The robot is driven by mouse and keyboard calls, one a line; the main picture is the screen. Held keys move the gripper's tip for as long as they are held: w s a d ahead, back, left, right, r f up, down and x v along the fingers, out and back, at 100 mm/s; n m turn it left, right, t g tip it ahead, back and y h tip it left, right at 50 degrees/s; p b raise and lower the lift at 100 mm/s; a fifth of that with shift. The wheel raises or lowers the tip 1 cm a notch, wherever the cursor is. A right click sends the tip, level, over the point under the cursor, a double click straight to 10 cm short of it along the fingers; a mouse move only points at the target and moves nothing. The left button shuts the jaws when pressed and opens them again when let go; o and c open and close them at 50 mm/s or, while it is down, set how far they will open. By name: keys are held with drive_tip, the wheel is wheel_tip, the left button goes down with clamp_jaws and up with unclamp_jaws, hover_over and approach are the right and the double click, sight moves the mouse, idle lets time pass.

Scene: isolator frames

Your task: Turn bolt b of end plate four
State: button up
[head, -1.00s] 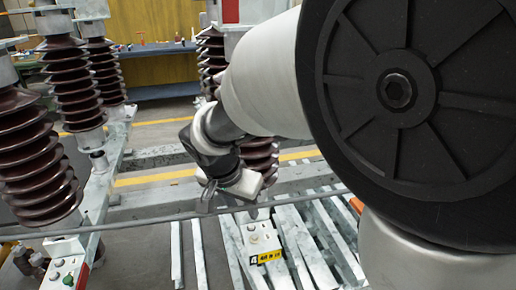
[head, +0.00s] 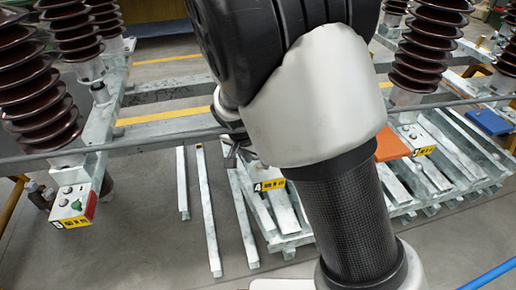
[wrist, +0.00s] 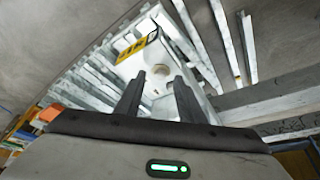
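End plate four (wrist: 135,64) is a pale plate with a yellow and black label (wrist: 138,47) in the wrist view. In the head view its label (head: 268,185) shows just left of my arm, which hides most of the plate. A grey round bolt head (wrist: 161,69) and a small tan spot (wrist: 155,92) show on the plate between my fingers. I cannot tell which one is bolt b. My gripper (wrist: 159,75) points at the plate with its two dark fingers apart and nothing seen between them. In the head view my gripper (head: 232,150) is mostly hidden behind my arm.
A third labelled plate (head: 424,151) lies to the right, near an orange block (head: 391,147). Loose steel bars (head: 207,210) lie on the floor.

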drive_tip(key=shift+w+f, duration=0.2)
drive_tip(key=shift+f, duration=0.35)
clamp_jaws()
drive_tip(key=shift+d+n, duration=0.15)
drive_tip(key=shift+n, duration=0.15)
